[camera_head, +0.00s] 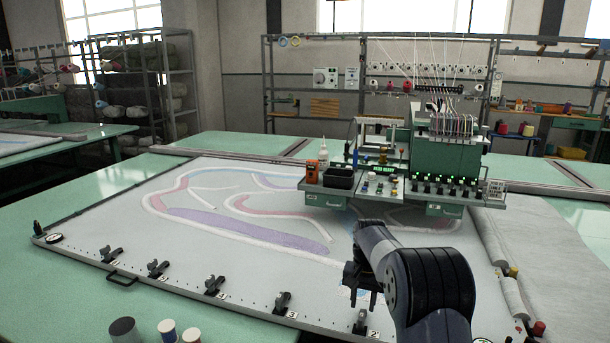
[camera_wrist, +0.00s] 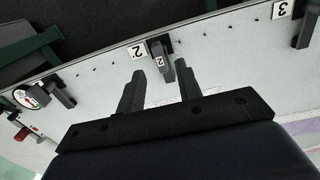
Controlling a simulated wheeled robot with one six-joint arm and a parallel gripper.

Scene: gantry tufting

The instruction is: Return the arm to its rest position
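My gripper (camera_wrist: 161,70) is open in the wrist view, with its two dark fingers spread and nothing held. It points at the frame edge, and a small black clamp (camera_wrist: 163,48) shows beyond and between the fingertips, by a "2" label. Whether the fingers touch this clamp is not clear, but a gap shows around it. In the head view my gripper (camera_head: 358,285) hangs at the front right of the frame, above a black clamp (camera_head: 360,321) on the front edge. My arm covers part of the cloth there.
The white cloth frame (camera_head: 120,215) has several clamps along its front edge. A green tufting machine (camera_head: 448,150) with threads and a tool tray stands behind my arm. Fabric rolls (camera_head: 500,262) lie to the right.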

